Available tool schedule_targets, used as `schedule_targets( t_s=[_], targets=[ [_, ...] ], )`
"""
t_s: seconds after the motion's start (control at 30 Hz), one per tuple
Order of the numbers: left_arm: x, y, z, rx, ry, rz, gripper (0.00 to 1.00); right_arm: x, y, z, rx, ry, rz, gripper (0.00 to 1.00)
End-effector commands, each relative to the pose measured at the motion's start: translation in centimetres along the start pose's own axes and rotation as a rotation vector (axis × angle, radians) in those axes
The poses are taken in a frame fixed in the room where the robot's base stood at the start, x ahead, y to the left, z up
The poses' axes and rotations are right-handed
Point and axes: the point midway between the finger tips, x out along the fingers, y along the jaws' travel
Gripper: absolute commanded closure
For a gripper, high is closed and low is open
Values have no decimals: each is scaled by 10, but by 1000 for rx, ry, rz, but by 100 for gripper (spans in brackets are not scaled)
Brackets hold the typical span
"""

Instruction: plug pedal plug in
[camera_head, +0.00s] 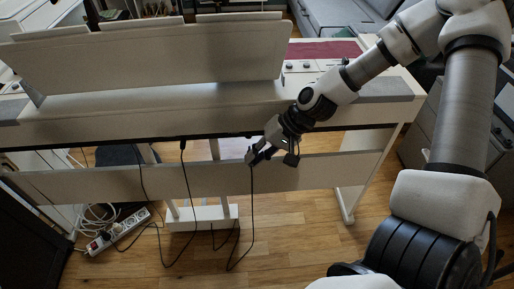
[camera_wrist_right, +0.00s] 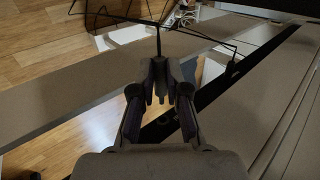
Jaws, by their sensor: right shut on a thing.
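My right gripper (camera_head: 255,157) is in front of the piano's back, just below the dark underside edge of the keyboard body. It is shut on the pedal plug, which is mostly hidden between the fingers (camera_wrist_right: 159,85). A thin black pedal cable (camera_head: 252,205) hangs from it to the floor near the white pedal unit (camera_head: 200,218). The cable also runs away from the fingertips in the right wrist view (camera_wrist_right: 158,42). The white digital piano (camera_head: 170,115) spans the head view. I cannot make out the pedal socket. My left gripper is not in view.
Another black cable (camera_head: 183,160) hangs from the piano's underside, left of my right gripper. A white crossbar (camera_head: 110,182) runs below the keyboard body. A power strip (camera_head: 118,230) lies on the wooden floor at left. The floor at front centre is clear.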

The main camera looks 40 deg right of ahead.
Motion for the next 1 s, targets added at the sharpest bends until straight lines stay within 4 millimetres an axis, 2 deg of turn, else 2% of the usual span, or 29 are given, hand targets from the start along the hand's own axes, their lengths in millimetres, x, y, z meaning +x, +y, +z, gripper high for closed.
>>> schedule_targets(
  t_s=[0.03, 0.1, 0.3, 1.0],
  targets=[
    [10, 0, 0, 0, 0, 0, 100, 4, 3, -6, -2, 3, 1, 100],
    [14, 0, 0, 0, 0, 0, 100, 3, 2, -13, -3, 2, 1, 100],
    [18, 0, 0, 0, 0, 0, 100, 0, 0, -21, -1, 1, 0, 100],
    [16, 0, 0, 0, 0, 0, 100, -1, 0, -21, 0, 0, 0, 100]
  ],
)
